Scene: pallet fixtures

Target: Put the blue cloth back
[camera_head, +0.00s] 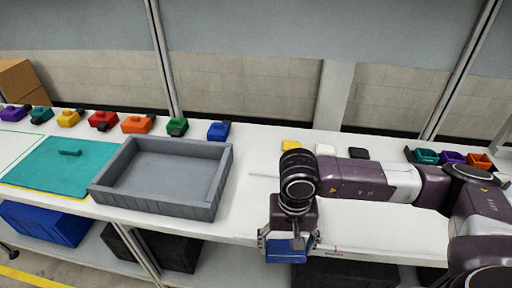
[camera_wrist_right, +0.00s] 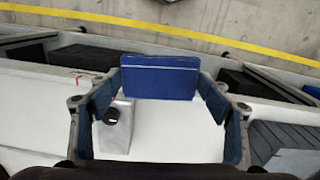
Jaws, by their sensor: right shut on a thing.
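My right gripper (camera_head: 288,243) is over the front edge of the table, pointing down. It is shut on a folded blue cloth (camera_head: 287,252), which hangs level between the fingers. In the right wrist view the blue cloth (camera_wrist_right: 160,78) shows as a flat block with a pale line near its top, at the far end of the gripper's fingers (camera_wrist_right: 160,100). My left gripper is in neither view.
A grey open tray (camera_head: 222,178) sits left of my gripper and looks empty. A teal board (camera_head: 50,172) lies further left. Several coloured blocks line the back, a blue one (camera_head: 218,131) nearest. Small yellow (camera_head: 291,146), white and black pads lie behind my arm. Teal (camera_head: 426,156), purple and orange blocks stand right.

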